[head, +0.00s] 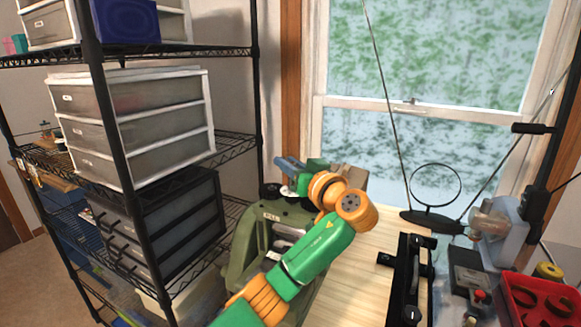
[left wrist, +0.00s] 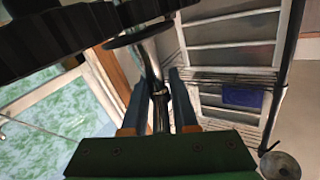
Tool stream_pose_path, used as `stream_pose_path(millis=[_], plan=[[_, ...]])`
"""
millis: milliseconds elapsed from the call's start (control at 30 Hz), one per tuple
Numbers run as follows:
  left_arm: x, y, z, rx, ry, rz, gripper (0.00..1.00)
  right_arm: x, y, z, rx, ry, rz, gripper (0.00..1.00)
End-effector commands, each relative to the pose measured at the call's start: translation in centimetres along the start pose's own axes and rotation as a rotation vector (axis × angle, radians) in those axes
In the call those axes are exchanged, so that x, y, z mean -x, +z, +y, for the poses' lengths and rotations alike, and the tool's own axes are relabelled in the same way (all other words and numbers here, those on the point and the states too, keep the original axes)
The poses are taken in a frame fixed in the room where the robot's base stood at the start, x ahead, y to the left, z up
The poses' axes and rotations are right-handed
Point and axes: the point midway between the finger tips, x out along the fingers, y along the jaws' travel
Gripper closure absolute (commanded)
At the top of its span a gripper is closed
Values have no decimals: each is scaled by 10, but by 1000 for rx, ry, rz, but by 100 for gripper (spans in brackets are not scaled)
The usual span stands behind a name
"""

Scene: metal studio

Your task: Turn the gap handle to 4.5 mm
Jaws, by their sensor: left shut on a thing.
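The green rolling mill (head: 243,245) stands at the left end of the wooden bench, partly hidden behind my left arm. My left gripper (head: 290,168) is above the top of the mill, with its blue fingers pointing left. In the left wrist view the gripper (left wrist: 158,85) is shut on a metal bar of the gap handle (left wrist: 151,62), one finger on each side. Dark toothed gears (left wrist: 60,40) fill the upper left of that view, close to the fingers. A round metal knob (left wrist: 281,166) shows at lower right. I cannot read any gap scale. My right gripper is out of view.
A wire shelf rack with drawer units (head: 140,120) stands close on the left. A window is behind the bench (head: 368,258). A black bar tool (head: 408,280), a ring stand (head: 432,220) and a red tray (head: 540,300) are to the right. Bare wood lies between.

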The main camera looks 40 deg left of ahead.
Motion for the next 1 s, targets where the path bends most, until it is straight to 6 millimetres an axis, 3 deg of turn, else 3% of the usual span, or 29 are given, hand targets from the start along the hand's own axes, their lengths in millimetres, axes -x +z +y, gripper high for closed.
stream_pose_path(millis=[433, 1000], plan=[[1, -1, -4, 2, -243, -46, 100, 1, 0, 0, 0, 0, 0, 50], [0, -1, -6, 4, -296, -53, 100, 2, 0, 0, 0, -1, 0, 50]])
